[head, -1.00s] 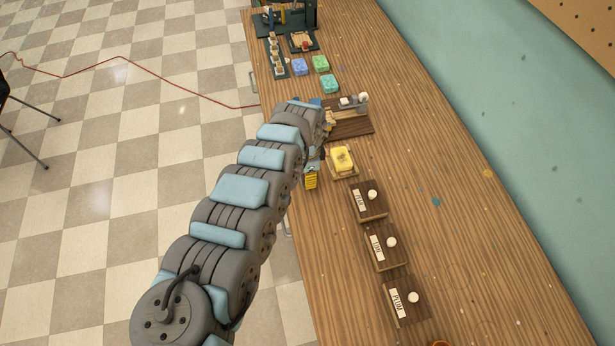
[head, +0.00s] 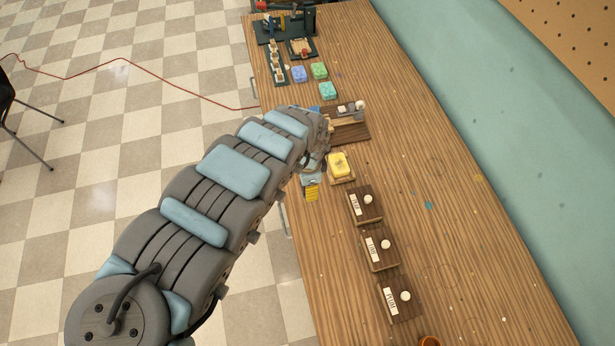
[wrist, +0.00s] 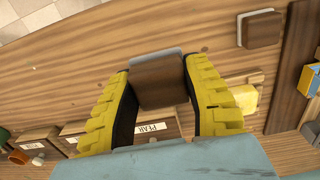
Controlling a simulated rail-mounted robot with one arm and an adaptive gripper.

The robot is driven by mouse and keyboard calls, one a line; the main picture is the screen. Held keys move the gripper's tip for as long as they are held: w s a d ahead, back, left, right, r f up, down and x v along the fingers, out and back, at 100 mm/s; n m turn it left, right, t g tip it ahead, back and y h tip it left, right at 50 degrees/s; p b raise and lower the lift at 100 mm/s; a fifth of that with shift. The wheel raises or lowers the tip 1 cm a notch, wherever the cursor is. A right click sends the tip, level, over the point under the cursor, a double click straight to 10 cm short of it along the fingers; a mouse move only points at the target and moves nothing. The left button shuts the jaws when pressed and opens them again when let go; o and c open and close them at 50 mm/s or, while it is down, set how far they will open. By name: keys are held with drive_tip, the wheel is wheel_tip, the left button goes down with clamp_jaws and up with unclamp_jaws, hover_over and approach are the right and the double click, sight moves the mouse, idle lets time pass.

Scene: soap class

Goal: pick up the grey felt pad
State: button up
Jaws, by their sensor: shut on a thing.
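My gripper (wrist: 160,78) has its two yellow ridged fingers closed on the sides of a brown block with a thin light-grey layer along its far edge. I take this to be the grey felt pad (wrist: 157,82); mostly its brown face shows. The held piece is over the wooden bench, and its height is hard to tell. In the head view my gripper's yellow finger (head: 312,192) shows at the bench's left edge, beside the yellow soap; the held piece is hidden there by my arm.
A similar brown block (wrist: 262,28) lies on the bench in the wrist view. The yellow soap (head: 338,164) sits on a wooden tray. Several labelled wooden boards with white knobs (head: 365,206) line the bench's left side. Blue, green and teal soaps (head: 328,91) lie farther back. The bench's right side is clear.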

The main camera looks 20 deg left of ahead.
drive_tip(key=shift+s+d+r+p, duration=0.1)
drive_tip(key=shift+s+r+p, duration=0.55)
drive_tip(key=shift+p, duration=0.3)
drive_tip(key=s+d+r+p, duration=0.2)
drive_tip(key=s+p, duration=0.4)
drive_tip(key=p, duration=0.4)
drive_tip(key=shift+d+r, duration=0.35)
drive_tip(key=shift+f, duration=0.1)
drive_tip(key=o, duration=0.3)
drive_tip(key=shift+c, duration=1.3)
